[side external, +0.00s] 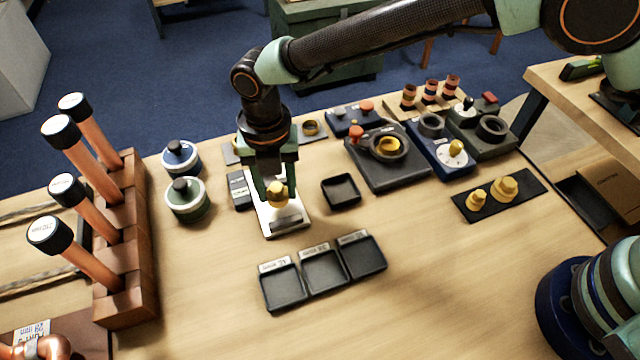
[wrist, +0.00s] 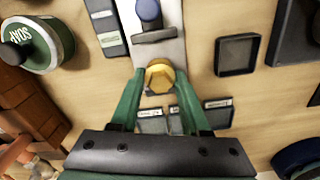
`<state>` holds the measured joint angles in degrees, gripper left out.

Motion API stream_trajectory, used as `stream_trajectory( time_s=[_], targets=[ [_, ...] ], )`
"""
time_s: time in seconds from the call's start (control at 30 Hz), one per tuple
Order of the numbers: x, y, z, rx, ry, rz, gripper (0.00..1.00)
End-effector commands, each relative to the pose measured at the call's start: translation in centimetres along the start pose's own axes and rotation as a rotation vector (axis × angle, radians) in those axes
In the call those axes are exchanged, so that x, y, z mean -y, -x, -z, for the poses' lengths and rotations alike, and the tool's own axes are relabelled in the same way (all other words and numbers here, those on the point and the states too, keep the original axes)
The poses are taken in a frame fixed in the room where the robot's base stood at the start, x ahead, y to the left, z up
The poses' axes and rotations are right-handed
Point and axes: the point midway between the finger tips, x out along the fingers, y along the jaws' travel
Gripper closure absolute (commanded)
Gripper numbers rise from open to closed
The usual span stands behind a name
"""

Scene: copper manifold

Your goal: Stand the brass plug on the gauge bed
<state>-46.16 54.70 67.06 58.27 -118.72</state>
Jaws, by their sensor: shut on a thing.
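The brass plug (side external: 277,191) is a small yellow, faceted piece. My gripper (side external: 276,186) is shut on it, pointing down over the pale metal gauge bed (side external: 264,221). In the wrist view the plug (wrist: 160,77) sits between the green fingertips, at the near end of the visible pale plate (wrist: 172,54). A dark crossbar and a blue knob show farther along the plate there. The plug looks roughly upright, but I cannot tell whether its base touches the bed. My fingers hide part of the plug and the far part of the bed.
An empty square black tray (side external: 341,191) stands right of the bed. Three joined labelled trays (side external: 323,268) lie in front. Two round canisters (side external: 186,199) and a wooden rack of copper tubes (side external: 125,255) are left. More brass pieces stand on a black strip (side external: 515,203) at right.

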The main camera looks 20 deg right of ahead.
Motion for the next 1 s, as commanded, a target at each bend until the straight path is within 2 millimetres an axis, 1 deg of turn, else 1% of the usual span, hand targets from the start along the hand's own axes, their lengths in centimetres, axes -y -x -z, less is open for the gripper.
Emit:
stream_trajectory(
  time_s=[0.03,0.13,0.53,0.57,0.6,0.63,0.9,1.0],
  targets=[
    [0.0,-0.9,0.0,-0.001,0.0,0.002,1.0],
    [0.0,-2.0,0.0,-0.001,0.0,0.001,1.0],
    [0.0,-2.5,0.0,0.0,0.0,-0.001,1.0],
    [0.0,-2.5,0.0,0.001,0.0,-0.001,0.43],
    [0.0,-2.5,0.0,0.001,0.0,-0.001,0.27],
    [0.0,-2.5,0.0,0.0,0.0,-0.001,0.24],
    [0.0,-2.4,0.0,0.0,0.0,-0.001,0.24],
    [0.0,-2.0,0.0,0.001,0.0,-0.001,0.24]
  ],
)
